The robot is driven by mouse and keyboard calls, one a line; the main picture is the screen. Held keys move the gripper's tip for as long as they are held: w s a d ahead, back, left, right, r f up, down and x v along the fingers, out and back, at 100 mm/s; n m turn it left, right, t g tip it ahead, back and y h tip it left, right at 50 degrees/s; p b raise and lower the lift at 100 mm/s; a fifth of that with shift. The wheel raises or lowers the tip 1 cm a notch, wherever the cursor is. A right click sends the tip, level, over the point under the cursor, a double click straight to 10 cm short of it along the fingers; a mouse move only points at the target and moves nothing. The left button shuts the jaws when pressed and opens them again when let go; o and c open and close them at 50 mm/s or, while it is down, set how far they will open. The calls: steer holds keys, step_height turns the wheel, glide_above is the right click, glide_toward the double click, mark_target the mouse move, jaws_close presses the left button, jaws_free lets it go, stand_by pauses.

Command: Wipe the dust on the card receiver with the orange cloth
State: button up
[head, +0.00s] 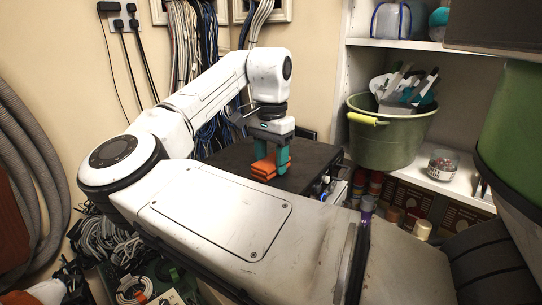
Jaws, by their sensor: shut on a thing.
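The orange cloth (262,169) is a folded pad between the teal fingers of my gripper (271,162). My gripper points down and is shut on the cloth. The cloth is at the top of a flat black box (312,158), which looks like the card receiver; I cannot tell whether it presses on the surface or hovers just above it. The box's front face, with small knobs or connectors, shows at its right side. My arm hides the box's near left part. No dust can be made out at this size.
Bundled cables (208,60) hang on the wall behind the box. At right, a white shelf (440,178) holds a green tub (392,138) of tools and a clear jar (442,165). Several cans stand below. Grey hoses (35,150) and coiled cables (105,240) crowd the left.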

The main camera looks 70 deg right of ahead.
steer(key=shift+s+d+r, duration=0.1)
steer(key=shift+d+r, duration=0.1)
steer(key=shift+r, duration=0.15)
steer(key=r, duration=0.1)
steer(key=r+p, duration=0.1)
steer(key=shift+a+r, duration=0.25)
steer(key=shift+r, duration=0.05)
steer(key=shift+d+r, duration=0.2)
steer(key=shift+r, duration=0.35)
steer(key=shift+a+r, duration=0.1)
steer(key=shift+r, duration=1.75)
